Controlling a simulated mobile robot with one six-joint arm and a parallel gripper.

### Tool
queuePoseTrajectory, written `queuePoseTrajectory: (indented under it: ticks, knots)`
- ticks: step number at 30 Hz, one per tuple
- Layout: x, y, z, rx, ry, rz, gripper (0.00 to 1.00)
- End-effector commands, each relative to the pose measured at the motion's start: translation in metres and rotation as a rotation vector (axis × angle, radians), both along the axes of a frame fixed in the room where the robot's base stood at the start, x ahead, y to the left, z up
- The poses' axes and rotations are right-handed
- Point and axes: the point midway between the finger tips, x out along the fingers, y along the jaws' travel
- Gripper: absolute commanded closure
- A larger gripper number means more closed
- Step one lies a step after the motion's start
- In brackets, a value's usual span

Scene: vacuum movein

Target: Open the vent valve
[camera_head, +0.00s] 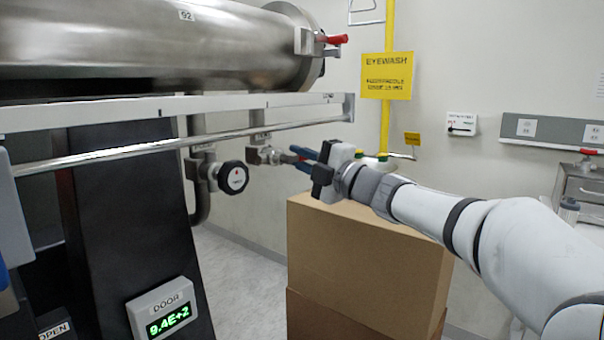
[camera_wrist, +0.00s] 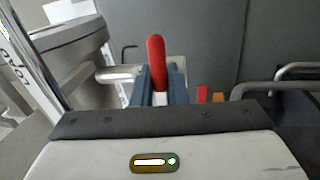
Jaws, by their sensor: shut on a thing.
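The vent valve (camera_head: 262,155) is a small metal fitting on the pipework under the large steel chamber. Its red lever handle (camera_wrist: 156,55) stands up between the blue fingers of my gripper (camera_wrist: 158,82) in the wrist view. My gripper (camera_head: 303,158) reaches the valve from the right in the head view, fingers pointing left, and is shut on the red handle. The fingers hide most of the handle in the head view. A metal pipe (camera_wrist: 117,74) runs left from the valve in the wrist view.
A black round knob (camera_head: 233,178) sits just left of the valve. A rail (camera_head: 180,145) runs above it. Cardboard boxes (camera_head: 365,245) stand below my arm. A yellow eyewash post (camera_head: 387,120) rises behind. The door display (camera_head: 167,313) is at lower left.

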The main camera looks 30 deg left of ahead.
Motion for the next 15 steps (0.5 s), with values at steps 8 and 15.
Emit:
queuePoseTrajectory:
  ticks: [8, 15]
  knots:
    - [0.001, 0.0, 0.006, -0.006, -0.123, -0.004, 1.0]
    - [0.001, -0.001, 0.01, -0.007, -0.164, -0.003, 1.0]
